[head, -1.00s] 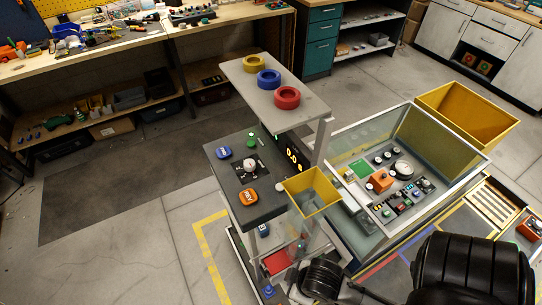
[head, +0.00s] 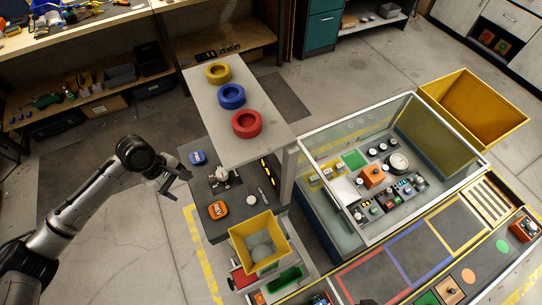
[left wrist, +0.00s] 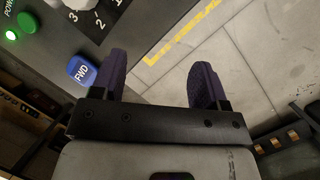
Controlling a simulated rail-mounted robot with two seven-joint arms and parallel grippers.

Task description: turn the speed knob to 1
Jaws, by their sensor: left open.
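The speed knob (head: 221,176) is a pale round knob on the dark top of the small console (head: 240,195). In the left wrist view the knob (left wrist: 82,3) is cut off by the top edge, with the printed numbers 3, 2 and 1 beside it. Its pointer is too small or cut off to read. My left gripper (head: 172,180) is left of the console, apart from the knob. In the left wrist view its two purple fingers (left wrist: 160,78) are spread with nothing between them. My right gripper is not in view.
A blue FWD button (head: 198,157) and an orange REV button (head: 218,210) flank the knob. A lit green button (left wrist: 27,22) shows in the wrist view. A shelf with yellow, blue and red rings (head: 232,96) stands behind. A yellow bin (head: 244,228) is in front.

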